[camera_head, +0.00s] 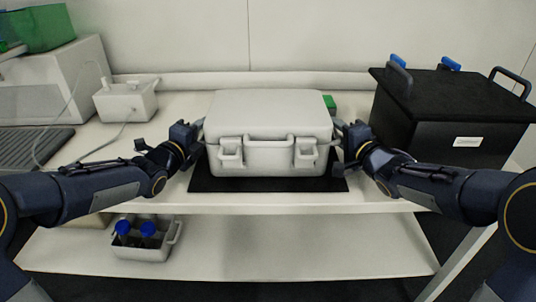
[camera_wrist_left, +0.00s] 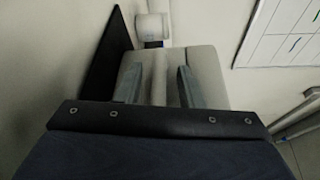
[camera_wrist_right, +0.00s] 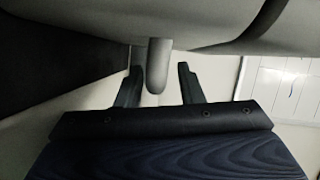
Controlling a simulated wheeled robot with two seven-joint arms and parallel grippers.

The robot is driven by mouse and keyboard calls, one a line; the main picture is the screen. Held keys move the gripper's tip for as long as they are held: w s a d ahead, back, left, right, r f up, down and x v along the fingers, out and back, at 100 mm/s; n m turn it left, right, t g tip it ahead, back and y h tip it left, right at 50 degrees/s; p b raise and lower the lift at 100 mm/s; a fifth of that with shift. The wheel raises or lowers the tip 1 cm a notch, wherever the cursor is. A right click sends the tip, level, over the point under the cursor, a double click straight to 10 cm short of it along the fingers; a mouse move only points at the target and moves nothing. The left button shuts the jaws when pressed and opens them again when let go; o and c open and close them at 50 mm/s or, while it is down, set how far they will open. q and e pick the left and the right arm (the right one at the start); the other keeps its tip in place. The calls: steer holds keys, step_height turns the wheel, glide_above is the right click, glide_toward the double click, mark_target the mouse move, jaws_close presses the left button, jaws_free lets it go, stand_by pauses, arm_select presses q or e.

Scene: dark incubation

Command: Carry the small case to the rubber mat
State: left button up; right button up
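The small case (camera_head: 270,110) is light grey, closed and upright, with a front handle and two latches. In the head view it appears to rest on the black rubber mat (camera_head: 268,185), which shows in front of it and at its sides. My left gripper (camera_head: 199,134) is at the case's left side and my right gripper (camera_head: 343,134) at its right side. In the left wrist view the left fingers (camera_wrist_left: 160,86) are apart, with a grey strip of the case between them. In the right wrist view the right fingers (camera_wrist_right: 158,86) are apart, with a grey side handle (camera_wrist_right: 157,66) between them and gaps beside it.
A black box (camera_head: 450,115) with handles and blue clips stands at the right. A white container (camera_head: 126,102) and a pale machine (camera_head: 60,80) stand at the left. A small green object (camera_head: 329,103) is behind the case. A caddy with blue-capped bottles (camera_head: 140,250) sits on the lower shelf.

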arm_select(q)
steer(key=shift+s, duration=0.1)
steer(key=v, duration=1.1)
steer(key=shift+s+a, duration=0.1)
steer(key=shift+s, duration=0.2)
arm_select(e)
steer(key=v, duration=1.2)
arm_select(q)
steer(key=shift+s, duration=0.15)
arm_select(e)
steer(key=shift+f, duration=0.1)
